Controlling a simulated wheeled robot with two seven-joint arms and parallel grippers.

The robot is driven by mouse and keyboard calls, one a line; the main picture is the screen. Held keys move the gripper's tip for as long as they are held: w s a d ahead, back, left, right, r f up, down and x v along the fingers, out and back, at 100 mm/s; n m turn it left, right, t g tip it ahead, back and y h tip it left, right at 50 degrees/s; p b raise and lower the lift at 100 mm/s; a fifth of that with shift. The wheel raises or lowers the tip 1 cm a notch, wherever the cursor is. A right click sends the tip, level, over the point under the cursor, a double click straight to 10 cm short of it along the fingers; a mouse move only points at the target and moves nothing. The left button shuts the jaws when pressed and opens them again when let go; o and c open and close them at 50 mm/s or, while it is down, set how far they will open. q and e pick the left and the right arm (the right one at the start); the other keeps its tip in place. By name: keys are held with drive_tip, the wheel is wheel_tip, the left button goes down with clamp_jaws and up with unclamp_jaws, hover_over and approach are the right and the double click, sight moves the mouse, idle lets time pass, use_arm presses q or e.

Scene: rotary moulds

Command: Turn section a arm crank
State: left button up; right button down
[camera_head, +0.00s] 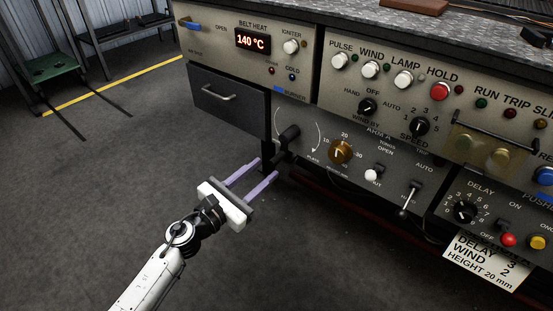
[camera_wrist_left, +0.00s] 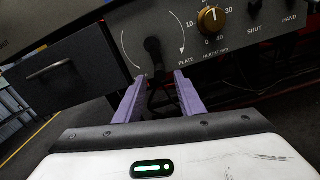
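The arm crank (camera_head: 288,136) is a black lever on the grey panel marked ARM A, to the left of a brass dial. A white curved arrow and the word PLATE are printed around it. It also shows in the left wrist view (camera_wrist_left: 152,47). My left gripper (camera_head: 266,168) has two purple fingers held apart, pointing at the crank's lower part. In the left wrist view the dark crank lies in line with the gap between the fingertips (camera_wrist_left: 159,78). I cannot tell whether they touch it. My right gripper is not in view.
The brass dial (camera_head: 341,151), a white knob (camera_head: 372,175) and a silver lever (camera_head: 408,200) sit to the right on the panel. A dark drawer (camera_head: 228,99) is at the left. The grey floor (camera_head: 110,170) in front is clear.

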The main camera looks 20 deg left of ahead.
sight(277, 160)
use_arm(q)
drive_tip(key=x, duration=0.6)
drive_tip(key=shift+w+d+b, duration=0.1)
drive_tip(key=shift+w+b, duration=0.25)
clamp_jaws()
